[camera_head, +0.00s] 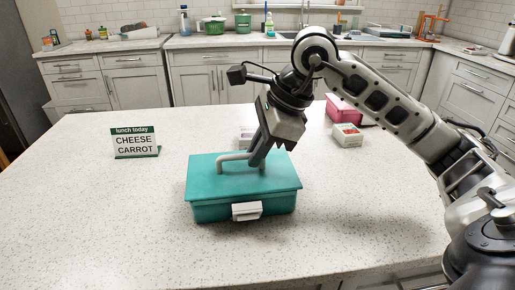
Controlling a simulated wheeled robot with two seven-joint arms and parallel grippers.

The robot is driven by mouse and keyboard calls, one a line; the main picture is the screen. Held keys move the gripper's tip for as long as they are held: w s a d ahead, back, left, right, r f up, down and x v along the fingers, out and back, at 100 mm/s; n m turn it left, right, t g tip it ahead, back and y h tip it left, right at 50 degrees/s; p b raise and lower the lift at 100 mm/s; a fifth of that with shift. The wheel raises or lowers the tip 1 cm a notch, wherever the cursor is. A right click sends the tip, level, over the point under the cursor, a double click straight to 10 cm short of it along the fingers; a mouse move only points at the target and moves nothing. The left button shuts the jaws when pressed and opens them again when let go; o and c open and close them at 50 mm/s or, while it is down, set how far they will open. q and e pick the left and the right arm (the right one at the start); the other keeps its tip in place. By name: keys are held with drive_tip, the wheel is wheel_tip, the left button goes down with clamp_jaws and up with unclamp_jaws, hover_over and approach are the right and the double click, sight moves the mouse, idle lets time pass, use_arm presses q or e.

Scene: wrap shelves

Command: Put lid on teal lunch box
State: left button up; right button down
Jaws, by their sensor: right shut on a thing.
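The teal lunch box (215,209) stands upright on the counter in the middle of the head view. Its teal lid (208,183) lies over the top of the box, with a grey handle (228,159) on it. A white latch (246,211) shows on the front. My right gripper (257,160) is shut on the lid's handle at its right end, its fingers pointing down. Whether the lid sits fully flush at the back cannot be seen. My left gripper is not in view.
A sign reading "lunch today CHEESE CARROT" (135,142) stands at the left. Behind my right gripper are a small white container (246,132), a white tub with a label (347,135) and a pink box (341,110). The counter's front and left are clear.

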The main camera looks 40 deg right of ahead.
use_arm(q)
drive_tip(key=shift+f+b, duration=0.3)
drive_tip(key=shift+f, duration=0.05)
use_arm(e)
drive_tip(key=shift+f, duration=0.4)
drive_tip(key=c, duration=1.4)
unclamp_jaws()
drive_tip(key=shift+r, duration=0.1)
drive_tip(key=shift+s+d+r, duration=0.1)
drive_tip(key=shift+d+r, duration=0.05)
drive_tip(key=shift+r, duration=0.4)
use_arm(q)
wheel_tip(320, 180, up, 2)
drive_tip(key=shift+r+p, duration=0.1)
drive_tip(key=shift+p, duration=1.05)
use_arm(e)
drive_tip(key=v, duration=1.4)
drive_tip(key=shift+s+r, duration=0.2)
drive_tip(key=shift+r, duration=0.1)
